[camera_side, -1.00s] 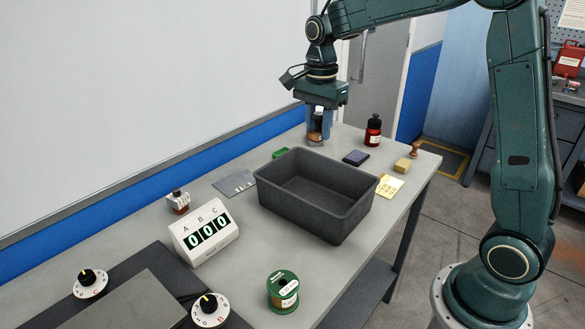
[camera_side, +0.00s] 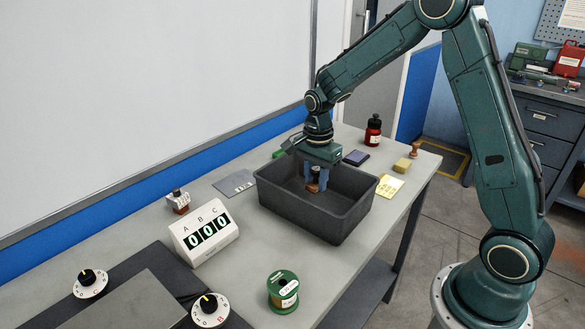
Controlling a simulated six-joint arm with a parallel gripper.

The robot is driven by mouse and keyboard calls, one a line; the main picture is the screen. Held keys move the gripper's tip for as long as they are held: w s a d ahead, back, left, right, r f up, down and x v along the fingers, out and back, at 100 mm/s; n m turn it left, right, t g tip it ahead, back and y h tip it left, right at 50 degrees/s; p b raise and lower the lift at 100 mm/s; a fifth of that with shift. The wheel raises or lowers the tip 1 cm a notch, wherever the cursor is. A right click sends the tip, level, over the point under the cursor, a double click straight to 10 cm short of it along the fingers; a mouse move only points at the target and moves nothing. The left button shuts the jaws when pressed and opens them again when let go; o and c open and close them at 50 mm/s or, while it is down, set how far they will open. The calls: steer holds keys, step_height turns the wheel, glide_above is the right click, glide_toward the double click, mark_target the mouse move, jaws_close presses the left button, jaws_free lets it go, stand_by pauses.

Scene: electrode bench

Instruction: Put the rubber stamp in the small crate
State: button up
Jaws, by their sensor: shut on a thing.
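The small crate is the dark grey open box (camera_side: 345,226) in the middle of the bench. The fingers hide some of the stamp. I cannot tell whether its lower end touches the crate floor.
To the right are a yellow block (camera_side: 403,165), yellow card (camera_side: 390,186) and brown knobbed piece (camera_side: 415,149). A counter box (camera_side: 205,234) and green spool (camera_side: 283,291) stand nearer.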

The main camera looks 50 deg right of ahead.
mark_target(316, 169)
steer(key=shift+f, duration=2.8)
steer(key=shift+f, duration=0.1)
steer(key=o, duration=1)
step_height(316, 169, up, 12)
steer(key=shift+r, duration=0.2)
